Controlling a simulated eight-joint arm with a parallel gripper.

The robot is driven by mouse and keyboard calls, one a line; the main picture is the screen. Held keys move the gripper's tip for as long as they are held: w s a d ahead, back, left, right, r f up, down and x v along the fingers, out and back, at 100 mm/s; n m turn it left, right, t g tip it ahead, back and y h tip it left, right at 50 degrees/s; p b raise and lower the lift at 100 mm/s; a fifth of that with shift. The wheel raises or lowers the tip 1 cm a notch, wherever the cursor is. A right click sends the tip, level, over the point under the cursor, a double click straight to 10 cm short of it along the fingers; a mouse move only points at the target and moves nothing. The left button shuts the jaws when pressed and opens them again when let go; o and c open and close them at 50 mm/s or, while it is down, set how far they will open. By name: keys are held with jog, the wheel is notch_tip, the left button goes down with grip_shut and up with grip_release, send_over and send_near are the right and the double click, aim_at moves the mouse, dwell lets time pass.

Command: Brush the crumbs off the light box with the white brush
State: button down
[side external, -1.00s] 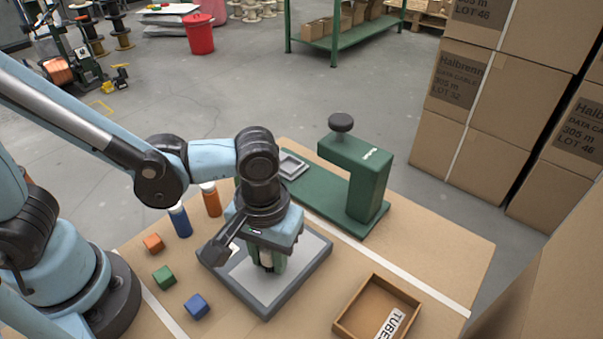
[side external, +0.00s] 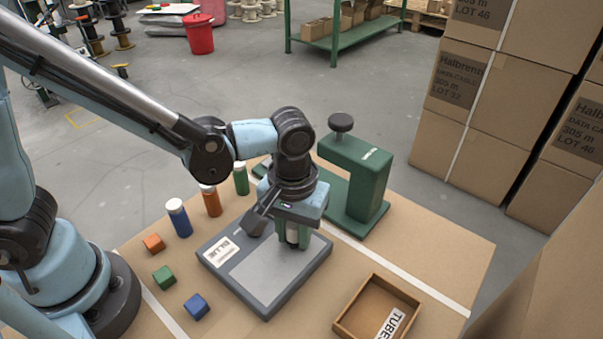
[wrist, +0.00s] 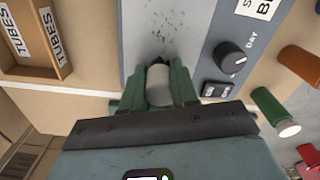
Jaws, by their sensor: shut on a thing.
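The light box (side external: 258,279) is a grey slab with a pale panel, lying on the bench. In the wrist view its frame (wrist: 208,42) carries a dark knob and switches. Dark crumbs (wrist: 163,22) are scattered on the panel beyond the gripper; I cannot make them out in the side view. My gripper (side external: 291,236) points down over the far right part of the light box. Its green fingers (wrist: 158,92) are shut on the white brush (wrist: 159,84), whose dark tip faces the crumbs. I cannot tell whether the bristles touch the panel.
A green stand (side external: 355,165) rises close behind my gripper. Blue (side external: 178,220), orange (side external: 211,202) and green (side external: 241,180) bottles stand left of it. Orange (side external: 153,243), green (side external: 164,275) and blue (side external: 196,307) cubes lie at front left. An open tubes box (side external: 347,324) sits at front right.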

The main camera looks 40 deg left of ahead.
aim_at(263, 274)
jog(key=shift+s, duration=0.1)
jog(key=shift+s+f, duration=0.1)
jog(key=shift+s, duration=3.6)
jog(key=shift+r, duration=0.25)
jog(key=shift+r, duration=2.9)
jog(key=shift+r, duration=0.1)
jog(key=shift+r, duration=1.4)
